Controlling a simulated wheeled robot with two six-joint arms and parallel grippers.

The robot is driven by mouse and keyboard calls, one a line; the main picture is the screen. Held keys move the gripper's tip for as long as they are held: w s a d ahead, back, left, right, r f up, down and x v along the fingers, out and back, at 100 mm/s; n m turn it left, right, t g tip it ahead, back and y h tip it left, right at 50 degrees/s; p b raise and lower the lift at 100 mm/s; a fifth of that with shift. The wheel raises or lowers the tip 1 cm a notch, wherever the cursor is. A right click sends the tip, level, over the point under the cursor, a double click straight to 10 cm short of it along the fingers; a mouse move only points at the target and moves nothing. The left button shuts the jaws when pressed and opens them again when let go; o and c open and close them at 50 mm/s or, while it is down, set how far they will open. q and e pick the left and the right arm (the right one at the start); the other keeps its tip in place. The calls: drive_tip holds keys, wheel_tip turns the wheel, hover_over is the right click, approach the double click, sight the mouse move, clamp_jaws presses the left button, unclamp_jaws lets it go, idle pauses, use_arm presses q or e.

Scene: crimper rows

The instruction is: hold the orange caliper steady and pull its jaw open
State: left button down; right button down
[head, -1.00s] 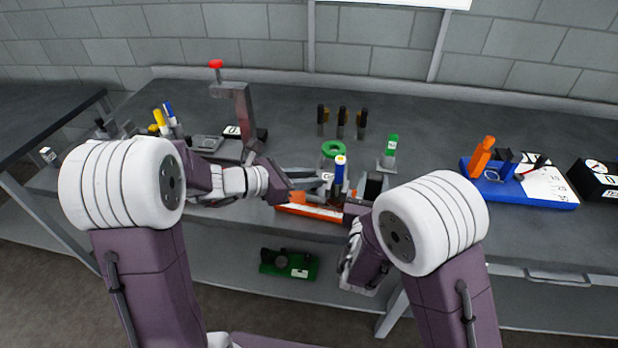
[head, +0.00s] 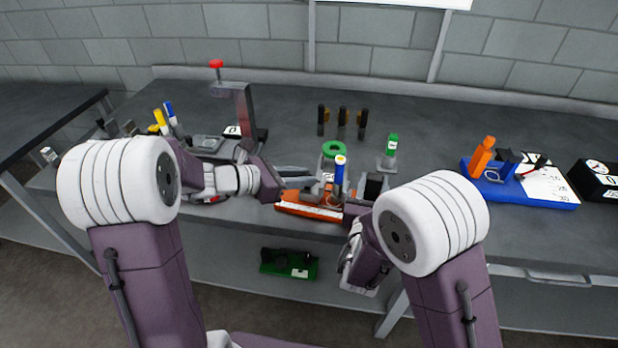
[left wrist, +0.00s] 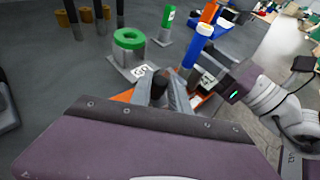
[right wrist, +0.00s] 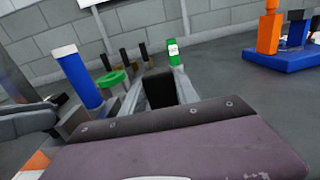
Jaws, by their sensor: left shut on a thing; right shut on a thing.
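The orange caliper (head: 310,208), with a pale strip along its side, lies near the front edge of the bench. Orange parts of it show in the left wrist view (left wrist: 124,97) and at the lower left of the right wrist view (right wrist: 36,163). My left gripper (head: 290,178) is at its left part, shut on it. My right gripper (head: 368,190) is at its right end, also shut. In each wrist view a dark piece shows between the grey fingers; the exact contact is hidden by the gripper bodies.
A blue post with a white top (head: 340,170) stands close between the grippers. Behind are a green ring on a grey stand (head: 333,149) and a green-topped piece (head: 391,147). A grey press with a red knob (head: 216,65) stands left, a blue tray (head: 520,200) right.

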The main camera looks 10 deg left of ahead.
use_arm(q)
drive_tip(key=shift+a, duration=0.35)
use_arm(e)
drive_tip(key=shift+d+f, duration=0.1)
use_arm(q)
drive_tip(key=c, duration=1.5)
unclamp_jaws()
drive_tip(key=v, duration=1.2)
drive_tip(key=shift+r, duration=0.1)
use_arm(e)
drive_tip(key=c, duration=0.8)
unclamp_jaws()
drive_tip(key=shift+c, duration=0.2)
use_arm(q)
drive_tip(key=shift+d, duration=0.1)
